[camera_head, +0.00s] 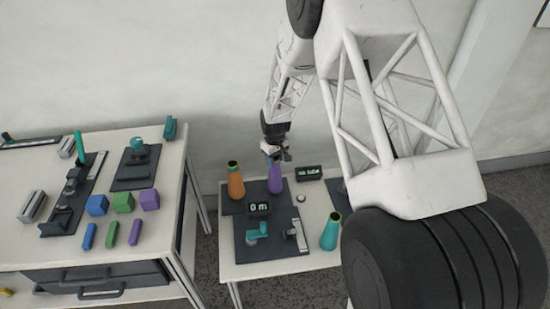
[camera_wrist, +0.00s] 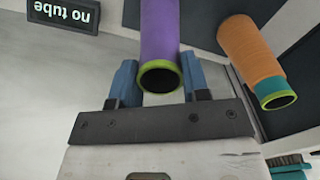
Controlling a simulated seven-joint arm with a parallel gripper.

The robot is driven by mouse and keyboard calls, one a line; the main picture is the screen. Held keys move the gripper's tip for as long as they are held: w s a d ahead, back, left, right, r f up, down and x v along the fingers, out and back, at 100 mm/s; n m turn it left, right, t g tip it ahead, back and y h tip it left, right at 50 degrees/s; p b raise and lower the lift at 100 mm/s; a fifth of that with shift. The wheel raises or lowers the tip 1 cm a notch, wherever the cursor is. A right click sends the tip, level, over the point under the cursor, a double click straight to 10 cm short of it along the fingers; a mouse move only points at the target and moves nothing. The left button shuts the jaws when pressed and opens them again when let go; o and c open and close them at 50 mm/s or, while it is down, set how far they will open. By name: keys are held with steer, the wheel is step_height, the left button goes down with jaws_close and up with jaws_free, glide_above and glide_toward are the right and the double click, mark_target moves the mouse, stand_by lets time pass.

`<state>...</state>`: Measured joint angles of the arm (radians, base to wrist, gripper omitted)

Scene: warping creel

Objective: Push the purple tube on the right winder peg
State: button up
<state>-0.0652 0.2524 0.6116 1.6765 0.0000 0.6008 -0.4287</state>
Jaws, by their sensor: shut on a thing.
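A purple tube (camera_head: 275,178) with a green-yellow rim is held upright by my gripper (camera_head: 276,152) in the head view. In the wrist view the purple tube (camera_wrist: 160,35) is between the two blue fingers of my gripper (camera_wrist: 160,78), its open rim facing the camera.
An orange tube (camera_head: 236,182) stands close to the left; it also shows in the wrist view (camera_wrist: 250,48). A teal tube (camera_head: 330,232) stands front right. A display (camera_head: 308,172) reads "no tube" in the wrist view (camera_wrist: 62,14). A second display (camera_head: 259,209) is in front.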

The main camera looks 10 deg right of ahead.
steer(key=shift+f, duration=0.1)
stand_by(0.3)
steer(key=o, duration=1.1)
steer(key=shift+o, duration=0.2)
steer(key=shift+r, duration=3.5)
step_height(320, 180, up, 8)
steer(key=shift+f, duration=0.15)
